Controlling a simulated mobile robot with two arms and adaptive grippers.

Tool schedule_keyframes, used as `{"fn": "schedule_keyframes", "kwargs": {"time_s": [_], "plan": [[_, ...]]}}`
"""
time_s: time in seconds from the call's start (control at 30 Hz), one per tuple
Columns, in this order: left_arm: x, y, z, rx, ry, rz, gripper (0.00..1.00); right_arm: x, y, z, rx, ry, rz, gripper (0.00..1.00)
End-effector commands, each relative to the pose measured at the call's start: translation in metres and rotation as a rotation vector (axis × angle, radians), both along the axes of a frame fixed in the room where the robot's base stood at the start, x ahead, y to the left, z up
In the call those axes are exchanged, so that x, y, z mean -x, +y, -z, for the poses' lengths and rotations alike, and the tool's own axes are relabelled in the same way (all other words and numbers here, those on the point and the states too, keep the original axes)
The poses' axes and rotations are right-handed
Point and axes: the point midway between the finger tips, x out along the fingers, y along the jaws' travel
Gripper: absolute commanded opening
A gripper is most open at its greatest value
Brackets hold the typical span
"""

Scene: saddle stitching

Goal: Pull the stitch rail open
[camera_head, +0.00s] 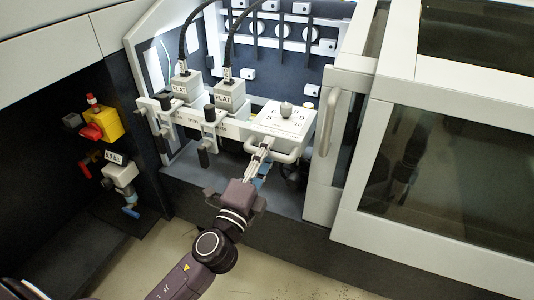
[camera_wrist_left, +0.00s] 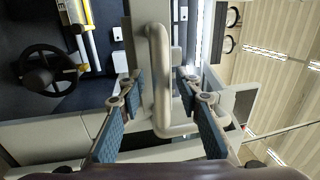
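The stitch rail (camera_head: 235,125) is a pale grey bar with a numbered plate and knob at its right end. Its tubular handle (camera_head: 288,156) projects at the front right end. My left gripper (camera_head: 262,152) is at this handle, reaching up from below. In the left wrist view the handle (camera_wrist_left: 161,105) lies between the two blue-padded fingers of my left gripper (camera_wrist_left: 160,82). The fingers are apart, with a visible gap on each side of the handle. My right gripper is not in view.
Two stitching heads marked FLAT (camera_head: 228,95) stand on the rail with black cables. An open machine door with a vertical handle (camera_head: 328,122) is close on the right. A yellow-and-red switch (camera_head: 100,125) and a valve (camera_head: 121,175) are at left. The floor in front is clear.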

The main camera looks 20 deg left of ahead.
Motion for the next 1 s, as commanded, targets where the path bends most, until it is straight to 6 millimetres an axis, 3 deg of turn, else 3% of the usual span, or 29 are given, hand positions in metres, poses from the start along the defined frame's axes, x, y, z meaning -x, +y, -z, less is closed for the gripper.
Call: {"fn": "schedule_keyframes", "kwargs": {"time_s": [0.17,0.6,1.0], "plan": [[0.007,0.0,0.002,0.001,0.001,0.0,0.32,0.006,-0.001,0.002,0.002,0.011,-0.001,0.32],[0.061,0.002,0.011,0.009,-0.003,-0.002,0.32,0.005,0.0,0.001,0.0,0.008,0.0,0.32],[0.074,0.003,0.014,0.0,0.001,0.0,0.32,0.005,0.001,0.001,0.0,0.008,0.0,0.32]]}}
